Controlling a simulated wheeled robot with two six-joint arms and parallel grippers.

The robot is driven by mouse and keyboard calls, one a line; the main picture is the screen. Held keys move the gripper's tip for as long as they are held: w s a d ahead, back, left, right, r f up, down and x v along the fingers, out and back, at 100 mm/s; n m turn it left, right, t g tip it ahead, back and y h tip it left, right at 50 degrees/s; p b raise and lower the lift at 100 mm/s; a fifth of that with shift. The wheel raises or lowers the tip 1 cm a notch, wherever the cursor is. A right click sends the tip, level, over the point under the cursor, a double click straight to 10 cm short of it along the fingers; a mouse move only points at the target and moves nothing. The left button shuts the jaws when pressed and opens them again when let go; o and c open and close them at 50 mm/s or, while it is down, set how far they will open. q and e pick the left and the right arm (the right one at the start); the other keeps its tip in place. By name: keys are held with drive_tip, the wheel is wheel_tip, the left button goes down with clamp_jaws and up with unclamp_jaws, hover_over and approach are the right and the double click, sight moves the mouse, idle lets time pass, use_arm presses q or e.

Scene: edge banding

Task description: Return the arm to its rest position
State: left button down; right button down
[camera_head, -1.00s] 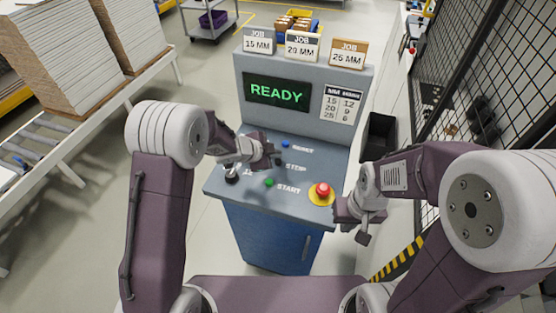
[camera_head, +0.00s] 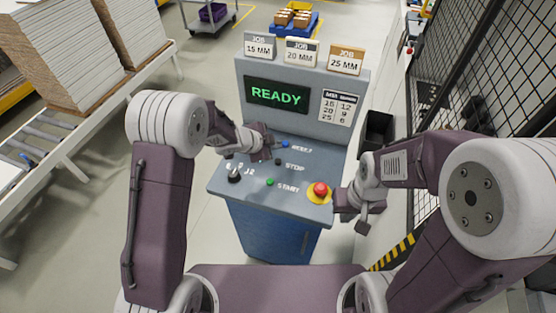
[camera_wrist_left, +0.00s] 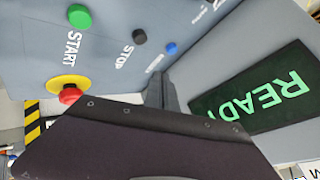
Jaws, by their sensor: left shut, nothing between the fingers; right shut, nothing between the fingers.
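My left gripper (camera_head: 272,150) is shut and empty above the sloped control panel (camera_head: 222,180), near the blue button (camera_head: 285,144). In the left wrist view its dark body (camera_wrist_left: 165,130) fills the lower middle. My right gripper (camera_head: 360,220) is shut and empty, just right of the console beside the red emergency button (camera_head: 320,189). The green START button (camera_head: 270,182) and black STOP button (camera_head: 278,162) show on the panel. A selector knob (camera_head: 234,174) sits at the panel's left. The screen (camera_head: 276,95) reads READY in green.
Job cards for 15 MM (camera_head: 260,46), 20 MM (camera_head: 301,52) and 25 MM (camera_head: 346,60) stand on the console top. A black bin (camera_head: 378,132) and mesh fence (camera_head: 470,85) are to the right. A conveyor (camera_head: 120,100) with stacked boards (camera_head: 60,50) is to the left.

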idle(0.3)
use_arm(q)
drive_tip(key=w+a+r+n+t+b, duration=0.1)
drive_tip(key=a+r+n+t+b, duration=0.1)
drive_tip(key=a+r+b, duration=0.25)
drive_tip(key=s+a+f+n+y+b, duration=0.1)
drive_tip(key=s+a+n, duration=0.1)
drive_tip(key=a, duration=0.1)
drive_tip(key=s+a+f+n+y+b, duration=0.1)
drive_tip(key=s+a+n+y, duration=0.1)
drive_tip(key=s+a+n, duration=0.1)
drive_tip(key=s+a+f+n+y+b, duration=0.1)
drive_tip(key=s+a+n+y, duration=0.1)
drive_tip(key=a, duration=0.2)
drive_tip(key=shift+s+a+n, duration=0.15)
drive_tip(key=shift+a+n, duration=0.25)
drive_tip(key=s+a+f+n+g, duration=0.1)
drive_tip(key=s+f+n+g, duration=0.2)
drive_tip(key=s, duration=0.6)
drive_tip(key=s+f+n+g+y, duration=0.1)
drive_tip(key=s+f+n+g, duration=0.3)
drive_tip(key=s, duration=0.6)
drive_tip(key=shift+s+a+f+n+g, duration=0.3)
drive_tip(key=shift+a+n, duration=0.1)
drive_tip(key=shift+n, duration=0.1)
